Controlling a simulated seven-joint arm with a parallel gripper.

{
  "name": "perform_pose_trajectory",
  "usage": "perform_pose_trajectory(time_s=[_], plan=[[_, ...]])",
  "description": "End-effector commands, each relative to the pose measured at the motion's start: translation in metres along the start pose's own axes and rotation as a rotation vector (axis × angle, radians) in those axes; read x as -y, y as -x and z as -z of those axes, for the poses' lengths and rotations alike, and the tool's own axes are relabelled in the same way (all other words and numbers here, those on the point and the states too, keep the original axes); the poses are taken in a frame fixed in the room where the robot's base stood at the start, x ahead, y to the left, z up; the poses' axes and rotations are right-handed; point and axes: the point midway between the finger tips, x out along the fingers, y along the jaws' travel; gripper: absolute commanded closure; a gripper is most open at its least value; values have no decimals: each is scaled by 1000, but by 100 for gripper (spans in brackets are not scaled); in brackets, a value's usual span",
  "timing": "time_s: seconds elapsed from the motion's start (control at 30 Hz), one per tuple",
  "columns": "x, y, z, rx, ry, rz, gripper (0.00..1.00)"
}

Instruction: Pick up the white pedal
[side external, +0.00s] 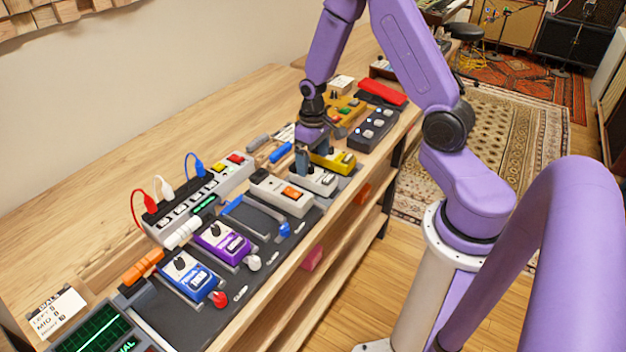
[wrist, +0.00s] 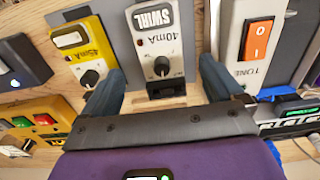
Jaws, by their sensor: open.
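The white pedal (wrist: 150,45), with a dark knob and "SWIRL" and "40mA" labels, lies between my gripper's fingers in the wrist view. In the side view the white pedal (side external: 322,184) sits on the dark pedalboard, partly hidden by my gripper (side external: 311,168). My gripper (wrist: 162,66) is open and points down over it, with one finger on each side. I cannot tell whether the fingers touch it.
Purple (side external: 222,242) and blue (side external: 187,274) pedals sit farther along the board. A cabled power strip (side external: 195,200) runs behind.

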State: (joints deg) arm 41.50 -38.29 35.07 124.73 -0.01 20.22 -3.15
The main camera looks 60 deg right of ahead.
Motion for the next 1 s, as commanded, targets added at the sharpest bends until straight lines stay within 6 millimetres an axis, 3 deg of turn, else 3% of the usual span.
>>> perform_pose_trajectory(time_s=[0.27,0.63,1.0], plan=[[0,-15,0,1,1,0,6],[1,-56,-1,1,1,0,6],[1,-61,0,-1,0,0,10]])
